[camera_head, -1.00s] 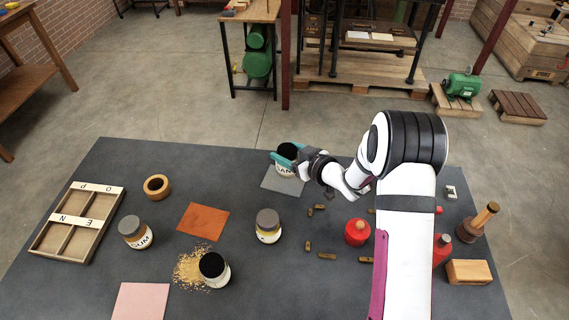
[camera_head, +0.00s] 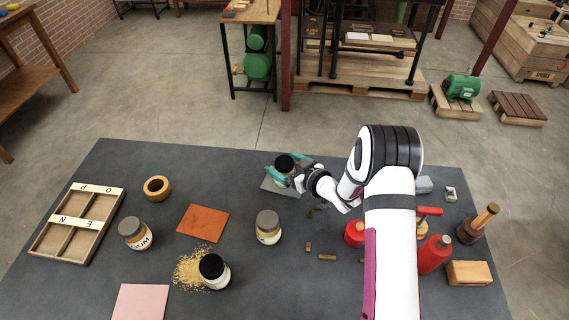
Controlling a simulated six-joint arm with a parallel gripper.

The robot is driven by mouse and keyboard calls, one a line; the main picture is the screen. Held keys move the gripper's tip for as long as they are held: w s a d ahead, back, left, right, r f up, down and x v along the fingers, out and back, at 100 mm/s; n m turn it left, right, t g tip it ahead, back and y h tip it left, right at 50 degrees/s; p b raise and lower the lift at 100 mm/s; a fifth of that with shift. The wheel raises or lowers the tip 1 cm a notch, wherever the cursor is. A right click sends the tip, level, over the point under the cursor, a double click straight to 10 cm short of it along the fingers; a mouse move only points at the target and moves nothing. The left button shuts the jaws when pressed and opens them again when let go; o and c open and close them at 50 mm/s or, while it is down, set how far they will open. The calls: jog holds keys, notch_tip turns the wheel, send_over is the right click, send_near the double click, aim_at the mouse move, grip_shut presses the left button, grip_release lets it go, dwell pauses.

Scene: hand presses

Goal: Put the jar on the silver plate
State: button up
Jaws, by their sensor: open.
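A jar with a black lid (camera_head: 285,163) stands upright at the far edge of the table, over the silver-grey plate (camera_head: 269,186). It appears to rest on the plate, though its base is partly hidden by my gripper. My gripper (camera_head: 283,175) is low beside the jar, its teal fingers open on either side of it. Most of the plate is covered by the jar and gripper; its front left part shows.
An orange-brown plate (camera_head: 203,222), a pink plate (camera_head: 142,302) and a wooden tray (camera_head: 78,223) lie left. Red containers (camera_head: 434,254) stand right.

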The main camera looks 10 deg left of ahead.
jog(key=shift+r, duration=0.1)
jog(key=shift+s+d+r, duration=0.2)
jog(key=shift+d, duration=0.05)
jog(key=s+d+r+m+g+h, duration=0.1)
jog(key=s+d+r+m+h, duration=0.4)
jog(key=d, duration=0.5)
jog(key=s+d+r+m+g+h, duration=0.1)
jog(key=s+d+r+m+h, duration=0.2)
jog(key=s+d+r+h, duration=0.5)
jog(key=s+a+r+m+g+y, duration=0.1)
jog(key=s+a+m+g+y, duration=0.1)
jog(key=s, duration=1.1)
jog(key=s+a+r+m+g+y, duration=0.2)
jog(key=s+a+m+g+y, duration=0.1)
jog(key=s, duration=1)
jog(key=m+g, duration=0.1)
jog(key=g, duration=0.1)
jog(key=shift+s+a+m+g, duration=0.25)
jog(key=shift+s+m+g, duration=0.05)
jog(key=shift+s+g, duration=0.1)
